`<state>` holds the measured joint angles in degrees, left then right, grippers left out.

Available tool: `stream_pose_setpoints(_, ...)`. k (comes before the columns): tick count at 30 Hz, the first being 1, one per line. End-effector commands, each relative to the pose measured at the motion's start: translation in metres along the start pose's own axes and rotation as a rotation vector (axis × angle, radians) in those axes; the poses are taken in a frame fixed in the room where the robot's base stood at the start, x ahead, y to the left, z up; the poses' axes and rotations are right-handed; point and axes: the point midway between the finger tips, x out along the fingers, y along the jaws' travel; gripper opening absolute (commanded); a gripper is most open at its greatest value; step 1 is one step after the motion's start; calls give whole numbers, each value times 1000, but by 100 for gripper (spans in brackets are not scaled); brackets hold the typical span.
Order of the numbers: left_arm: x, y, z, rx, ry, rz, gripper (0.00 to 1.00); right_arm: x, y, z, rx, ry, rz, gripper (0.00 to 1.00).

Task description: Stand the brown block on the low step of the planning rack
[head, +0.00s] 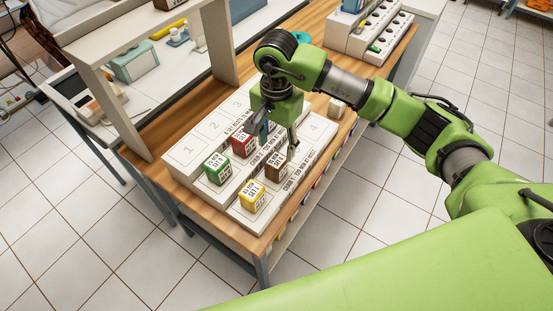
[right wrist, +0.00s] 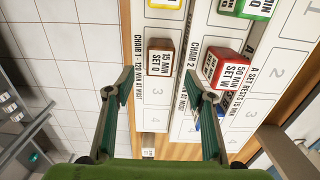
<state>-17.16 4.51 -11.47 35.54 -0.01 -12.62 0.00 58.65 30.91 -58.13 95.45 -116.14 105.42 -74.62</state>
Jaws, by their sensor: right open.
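The brown block (head: 275,165), labelled 15 min set Q, stands upright on the low front step of the white planning rack (head: 180,165), in the row marked Chair 1. In the right wrist view the brown block (right wrist: 159,58) shows between the two fingertips, with a gap on each side. My right gripper (head: 277,138) is open and empty, pointing down close to the block; the wrist view shows its spread fingers (right wrist: 162,82). Whether the tips are beside the block or above it is not clear. My left gripper is not in view.
A yellow block (head: 252,196) stands on the same low step. A green block (head: 217,168) and a red block (head: 243,143) stand on the step behind. Something blue is partly hidden by my gripper. A wooden upright (head: 220,45) rises behind the rack. The tiled floor is clear.

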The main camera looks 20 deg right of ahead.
Motion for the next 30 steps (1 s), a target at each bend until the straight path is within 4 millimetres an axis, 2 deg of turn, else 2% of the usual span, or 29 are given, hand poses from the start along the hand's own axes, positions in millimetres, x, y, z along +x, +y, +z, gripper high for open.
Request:
stream_pose_setpoints(1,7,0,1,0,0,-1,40,-8,-2,-1,0,3,-5,49)
stream_pose_setpoints(6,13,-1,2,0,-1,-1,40,-33,-1,0,0,2,-2,49)
stream_pose_setpoints(10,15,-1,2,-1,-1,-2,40,-42,0,0,0,0,0,49)
stream_pose_setpoints(30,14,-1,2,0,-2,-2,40,-44,0,0,0,-1,1,49)
